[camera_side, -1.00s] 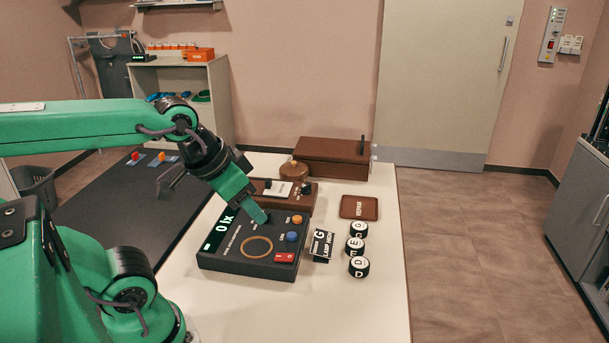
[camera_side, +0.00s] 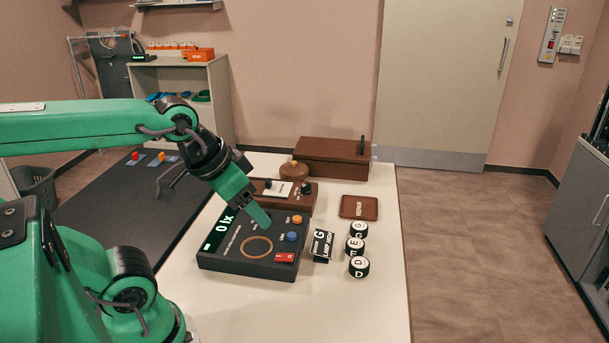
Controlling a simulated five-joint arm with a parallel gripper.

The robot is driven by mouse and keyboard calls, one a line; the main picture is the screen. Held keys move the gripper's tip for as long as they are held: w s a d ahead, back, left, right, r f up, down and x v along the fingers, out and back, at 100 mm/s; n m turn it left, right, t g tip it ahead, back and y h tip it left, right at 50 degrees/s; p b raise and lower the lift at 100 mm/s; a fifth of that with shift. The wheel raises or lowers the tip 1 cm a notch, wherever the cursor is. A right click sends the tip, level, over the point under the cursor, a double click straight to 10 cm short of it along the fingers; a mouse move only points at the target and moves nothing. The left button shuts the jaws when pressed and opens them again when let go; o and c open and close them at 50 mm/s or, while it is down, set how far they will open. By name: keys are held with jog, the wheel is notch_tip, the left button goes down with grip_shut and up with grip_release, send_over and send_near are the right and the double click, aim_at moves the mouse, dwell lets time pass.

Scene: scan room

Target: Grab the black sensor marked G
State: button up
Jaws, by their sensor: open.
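The black sensor marked G (camera_side: 359,229) is a short black cylinder with a white lettered top. It stands on the white table, at the back of a short row with the sensors marked E (camera_side: 355,246) and D (camera_side: 359,268). My gripper (camera_side: 261,217) is over the dark lux meter box (camera_side: 225,258), to the left of the sensors and clear of them. It is open, with nothing seen between its fingers. Its far finger is mostly hidden from this side.
A black card reading G (camera_side: 320,243) stands between the meter and the sensors. A brown REPAIR tray (camera_side: 350,208) lies behind them. A brown panel (camera_side: 300,203) and brown case (camera_side: 330,158) are further back. The table's front right is clear.

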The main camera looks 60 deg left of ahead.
jog(key=shift+o, duration=0.2)
jog(key=shift+w+r, duration=0.1)
jog(key=shift+w, duration=0.05)
jog(key=m+g, duration=0.5)
jog(key=m, duration=0.1)
send_over(360, 225)
jog(key=f, duration=1.5)
jog(key=shift+s+f, duration=0.3)
jog(key=shift+f, duration=0.05)
jog(key=shift+w+f+g, duration=0.25)
jog(key=shift+f+g, duration=0.05)
jog(key=shift+f, duration=1.45)
jog(key=shift+f, duration=0.1)
